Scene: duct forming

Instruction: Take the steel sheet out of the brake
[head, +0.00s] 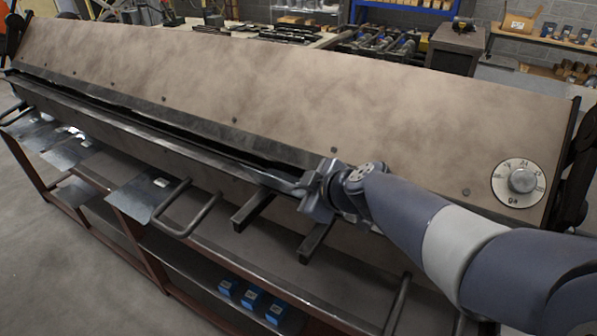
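The brake (290,95) is a long machine with a broad tan upper face. A dark jaw slot (180,126) runs along its lower front edge. My gripper (310,194) is at the right part of this slot, close to the jaw edge. Its fingers are small and seen from the side, so I cannot tell whether they are open or shut, or on anything. I cannot make out a steel sheet in the slot; the arm and gripper hide part of the jaw there.
Flat grey metal plates (141,197) lie at the front left below the jaw. Bar handles (190,212) and two dark support arms (254,210) stick out in front. Blue boxes (252,299) stand on the lower shelf. A dial (521,181) sits at the right end.

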